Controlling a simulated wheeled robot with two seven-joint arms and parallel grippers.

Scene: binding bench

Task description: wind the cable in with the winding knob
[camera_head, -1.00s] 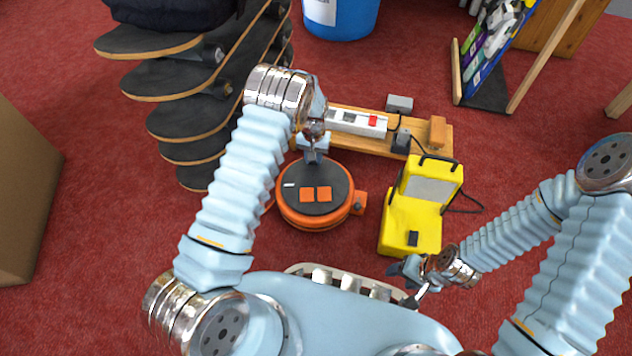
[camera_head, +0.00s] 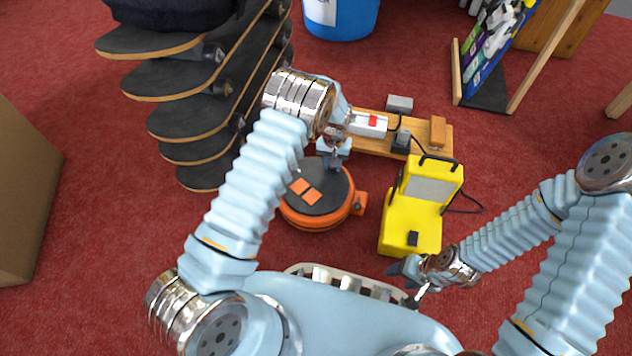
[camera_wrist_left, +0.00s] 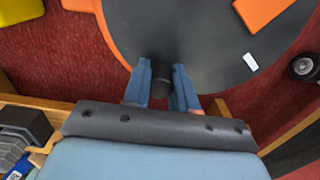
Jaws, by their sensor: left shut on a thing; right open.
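The cable reel (camera_head: 321,206) is a round orange drum with a dark grey top disc bearing two orange squares; it sits on the red floor. In the left wrist view its dark disc (camera_wrist_left: 205,40) fills the upper middle. The dark winding knob (camera_wrist_left: 161,80) stands near the disc's rim, between my left fingers. My left gripper (camera_head: 334,160) is shut on the knob at the reel's far side; it also shows in the left wrist view (camera_wrist_left: 161,88). My right gripper (camera_head: 408,280) is open and empty, low in front of the yellow machine.
A yellow machine (camera_head: 424,208) with a black cable stands right of the reel. A wooden board (camera_head: 376,144) with a power strip (camera_head: 369,123) and plugs lies behind it. Stacked skateboards (camera_head: 190,123) stand left; a blue bin (camera_head: 340,20) is at the back. Red carpet is bare left of the reel.

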